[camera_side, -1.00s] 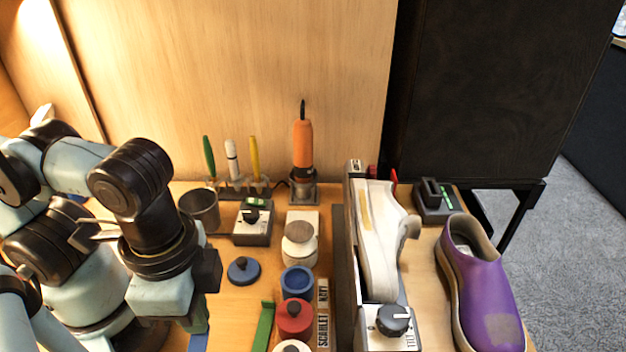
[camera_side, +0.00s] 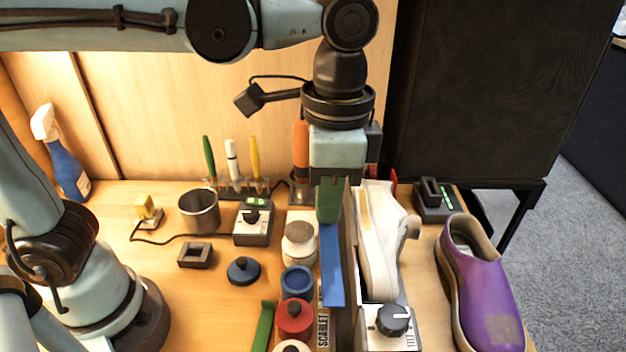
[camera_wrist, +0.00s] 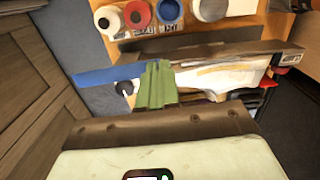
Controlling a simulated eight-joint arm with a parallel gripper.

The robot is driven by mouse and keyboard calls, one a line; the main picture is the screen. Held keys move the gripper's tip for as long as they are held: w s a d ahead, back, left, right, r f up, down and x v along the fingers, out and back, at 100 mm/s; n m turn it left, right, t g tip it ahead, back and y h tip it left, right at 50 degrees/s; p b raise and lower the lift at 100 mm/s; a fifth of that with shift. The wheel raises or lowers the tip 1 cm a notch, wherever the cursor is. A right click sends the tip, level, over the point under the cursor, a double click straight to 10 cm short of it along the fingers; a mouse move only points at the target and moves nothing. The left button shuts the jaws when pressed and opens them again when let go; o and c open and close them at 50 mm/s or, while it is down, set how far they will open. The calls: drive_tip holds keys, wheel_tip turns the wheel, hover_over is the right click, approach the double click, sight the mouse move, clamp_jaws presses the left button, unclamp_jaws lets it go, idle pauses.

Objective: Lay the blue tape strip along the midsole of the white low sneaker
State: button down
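The white low sneaker (camera_side: 378,245) is held on its side in a grey holder with a knob (camera_side: 392,320); it also shows in the wrist view (camera_wrist: 225,76). My gripper (camera_side: 330,205) has green fingers, which appear pressed together on one end of the blue tape strip (camera_side: 333,268). The strip extends from the fingers toward the knob end, just left of the sneaker in the side view. In the wrist view the fingers (camera_wrist: 157,70) overlap the sneaker's edge, and the strip (camera_wrist: 105,74) reaches left. I cannot tell whether the strip touches the holder or the sneaker.
Blue (camera_side: 297,281) and red (camera_side: 294,318) jars stand left of the holder, near a green strip (camera_side: 263,327). A purple shoe (camera_side: 482,290) stands to the right. An orange tool (camera_side: 301,147) stands upright behind my gripper.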

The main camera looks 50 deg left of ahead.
drive_tip(key=w+a+f, duration=0.1)
drive_tip(key=w+a, duration=0.3)
drive_tip(key=w, duration=0.5)
drive_tip(key=w+a+f, duration=0.1)
drive_tip(key=w+a, duration=0.3)
drive_tip(key=w, duration=0.5)
drive_tip(key=shift+s+d+f, duration=0.1)
drive_tip(key=shift+s+f, duration=0.05)
drive_tip(key=shift+f, duration=0.8)
drive_tip(key=shift+s+d+f, duration=0.1)
drive_tip(key=shift+s+f, duration=0.05)
drive_tip(key=shift+f, duration=0.75)
drive_tip(key=shift+s+d+f, duration=0.1)
drive_tip(key=shift+s+f, duration=0.05)
drive_tip(key=shift+f, duration=0.8)
drive_tip(key=shift+a+f, duration=0.1)
drive_tip(key=shift+f, duration=0.25)
drive_tip(key=c, duration=1.3)
unclamp_jaws()
drive_tip(key=shift+o, duration=0.4)
drive_tip(key=o, duration=0.3)
drive_tip(key=shift+o, duration=0.2)
